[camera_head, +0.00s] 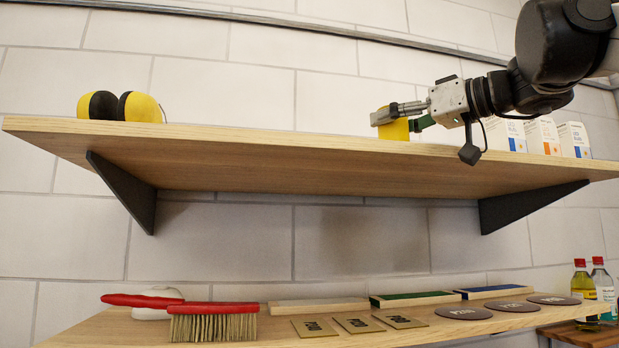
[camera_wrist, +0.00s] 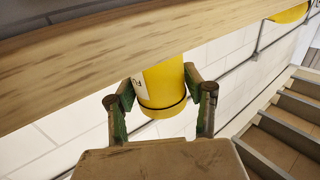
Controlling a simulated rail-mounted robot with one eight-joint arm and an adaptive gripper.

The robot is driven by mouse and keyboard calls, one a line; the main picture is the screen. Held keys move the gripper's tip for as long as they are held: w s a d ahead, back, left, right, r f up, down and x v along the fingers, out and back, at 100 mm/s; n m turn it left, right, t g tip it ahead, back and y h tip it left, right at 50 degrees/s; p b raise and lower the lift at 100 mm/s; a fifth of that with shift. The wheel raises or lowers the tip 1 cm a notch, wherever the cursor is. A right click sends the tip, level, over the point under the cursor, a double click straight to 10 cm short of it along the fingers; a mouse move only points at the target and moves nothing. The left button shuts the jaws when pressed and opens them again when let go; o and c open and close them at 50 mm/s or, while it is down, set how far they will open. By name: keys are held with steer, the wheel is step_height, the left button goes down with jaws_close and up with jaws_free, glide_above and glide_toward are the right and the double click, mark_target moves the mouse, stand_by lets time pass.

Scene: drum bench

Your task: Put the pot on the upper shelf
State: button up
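The yellow pot (camera_head: 394,130) is at the upper shelf (camera_head: 270,150), right of its middle, partly hidden by my fingers. Its base looks level with the shelf's front edge; I cannot tell whether it touches the board. My gripper (camera_head: 400,116) reaches in from the right above the shelf. In the wrist view the pot (camera_wrist: 163,84) shows as a yellow cylinder with a white label and a dark ring. My gripper's fingers (camera_wrist: 159,76) lie close against both its sides and look shut on it.
Yellow-black earmuffs (camera_head: 121,106) lie at the upper shelf's left. White-orange cartons (camera_head: 543,136) stand at its right, behind my arm. The shelf between earmuffs and pot is clear. Below are a red brush (camera_head: 213,322), plates (camera_head: 357,324), discs (camera_head: 463,313) and bottles (camera_head: 603,287).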

steer(key=shift+o, duration=1)
steer(key=shift+r, duration=0.1)
steer(key=shift+r, duration=0.1)
steer(key=b+v, duration=0.2)
steer(key=v, duration=1)
steer(key=shift+a, duration=0.1)
